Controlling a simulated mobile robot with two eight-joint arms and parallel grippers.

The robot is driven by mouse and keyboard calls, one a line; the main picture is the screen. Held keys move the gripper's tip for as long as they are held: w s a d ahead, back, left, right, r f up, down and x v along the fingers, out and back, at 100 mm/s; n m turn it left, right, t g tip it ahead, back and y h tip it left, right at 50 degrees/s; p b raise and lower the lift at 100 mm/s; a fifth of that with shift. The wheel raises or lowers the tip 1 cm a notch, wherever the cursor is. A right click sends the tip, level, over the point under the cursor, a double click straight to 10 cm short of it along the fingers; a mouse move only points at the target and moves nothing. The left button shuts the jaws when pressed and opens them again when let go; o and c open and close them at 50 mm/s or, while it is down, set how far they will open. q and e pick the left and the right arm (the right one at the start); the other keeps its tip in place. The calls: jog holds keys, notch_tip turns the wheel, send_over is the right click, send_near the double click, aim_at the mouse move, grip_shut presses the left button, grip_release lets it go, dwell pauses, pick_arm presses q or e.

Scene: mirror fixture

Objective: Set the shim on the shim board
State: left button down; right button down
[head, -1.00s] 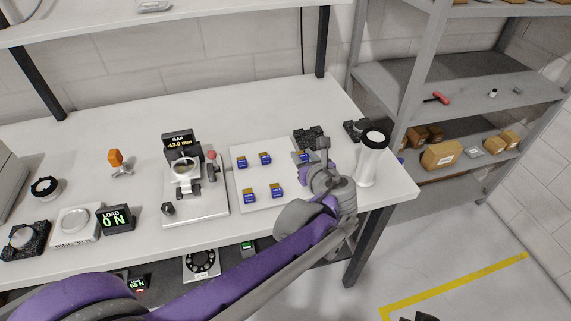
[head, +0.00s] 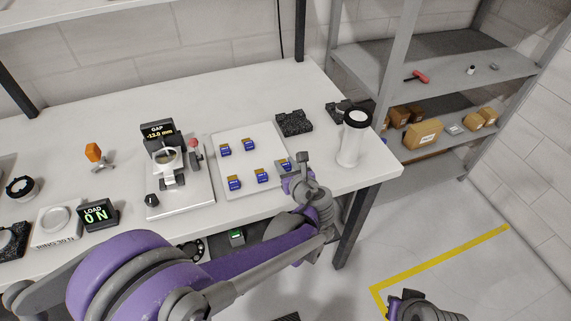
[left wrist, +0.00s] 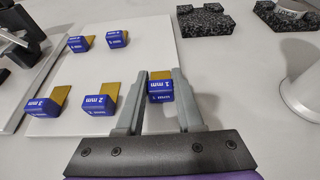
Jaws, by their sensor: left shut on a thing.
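The white shim board (head: 243,162) lies on the bench with several blue shims with tan tabs on it; one 2 mm shim (left wrist: 98,101) shows clearly in the left wrist view. My left gripper (head: 290,163) is at the board's right edge. It is shut on a blue shim marked 1 mm (left wrist: 160,88), which sits between the two grey fingers. In the head view this shim (head: 283,165) is partly hidden by the gripper. I cannot tell whether it touches the board. My right arm's end (head: 424,306) shows at the bottom right, its fingers unclear.
A gap gauge fixture (head: 180,195) reading -13.0 mm stands left of the board. A white cylinder with a black rim (head: 351,148) stands to the right, near the gripper. A load display (head: 97,214) reads 0 N.

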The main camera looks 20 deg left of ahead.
pick_arm(q)
jog(key=shift+f, duration=0.2)
jog(key=c, duration=0.5)
grip_release()
jog(key=shift+c, duration=0.2)
jog(key=shift+r, duration=0.15)
